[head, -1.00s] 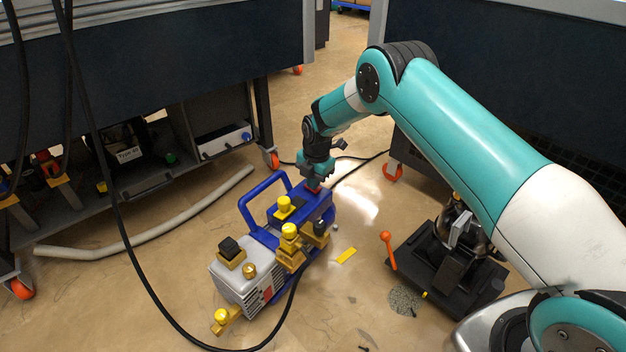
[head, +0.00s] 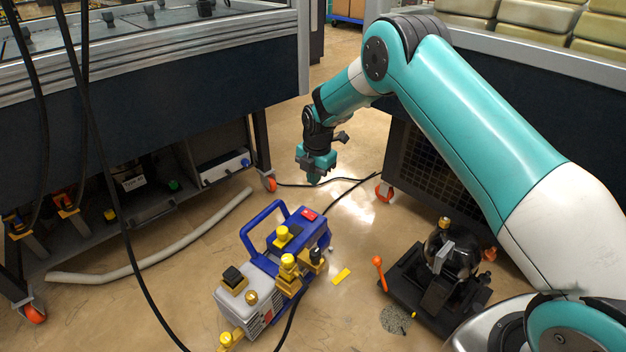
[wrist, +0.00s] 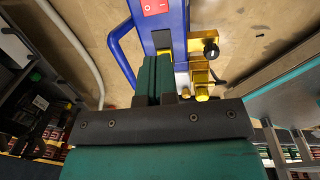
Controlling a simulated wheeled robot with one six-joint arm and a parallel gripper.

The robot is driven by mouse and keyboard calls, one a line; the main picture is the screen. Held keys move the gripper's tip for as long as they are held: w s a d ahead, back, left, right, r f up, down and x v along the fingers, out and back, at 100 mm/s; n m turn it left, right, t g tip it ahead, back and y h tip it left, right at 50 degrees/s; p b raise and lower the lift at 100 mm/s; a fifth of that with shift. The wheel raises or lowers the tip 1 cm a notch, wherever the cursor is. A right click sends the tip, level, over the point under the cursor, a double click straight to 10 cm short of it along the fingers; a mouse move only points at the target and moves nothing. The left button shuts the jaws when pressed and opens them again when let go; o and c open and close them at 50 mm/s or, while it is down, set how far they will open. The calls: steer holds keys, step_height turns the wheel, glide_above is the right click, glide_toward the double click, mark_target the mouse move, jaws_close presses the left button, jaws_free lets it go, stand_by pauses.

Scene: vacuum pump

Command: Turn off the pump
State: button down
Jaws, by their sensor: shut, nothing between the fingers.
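The vacuum pump (head: 252,292) stands on the floor, with a blue body, a blue carrying handle (head: 250,236), a grey ribbed motor end and several yellow and brass fittings. Its red rocker switch (head: 309,215) is on the top of the blue end. In the wrist view the red switch (wrist: 155,6) shows "O" and "I" marks at the top edge, partly cut off. My gripper (head: 315,181) is shut and empty, above and apart from the switch. In the wrist view its closed green fingers (wrist: 153,80) point toward the pump. Which way the rocker is tilted I cannot tell.
A black cable hangs across the left. A pale hose (head: 150,255) lies on the floor. A black device with an orange lever (head: 380,272) stands right of the pump. Workbenches on wheels flank the floor.

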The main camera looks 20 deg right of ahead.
steer(key=shift+r, duration=0.1)
steer(key=s+a+r+m+y+p, duration=0.1)
steer(key=s+a+r+m, duration=0.15)
steer(key=s+r, duration=0.4)
steer(key=s+a+r+m+p, duration=0.1)
steer(key=s+r+m+p, duration=0.15)
steer(key=r, duration=0.65)
steer(key=s+a+r+m+y+p, duration=0.1)
steer(key=s+a+r+m, duration=0.15)
steer(key=s+r, duration=0.4)
steer(key=s+r+m+p, duration=0.1)
steer(key=s+r+m, duration=0.2)
steer(key=s, duration=0.5)
steer(key=s+r+m+y+p, duration=0.1)
steer(key=s+r+m, duration=0.3)
steer(key=s, duration=0.4)
steer(key=s+a+r+m+p, duration=0.1)
steer(key=s+r+m, duration=0.2)
steer(key=s, duration=0.6)
step_height(320, 180, up, 2)
steer(key=shift+g+y, duration=0.3)
steer(key=shift+g, duration=0.1)
steer(key=shift+m, duration=0.25)
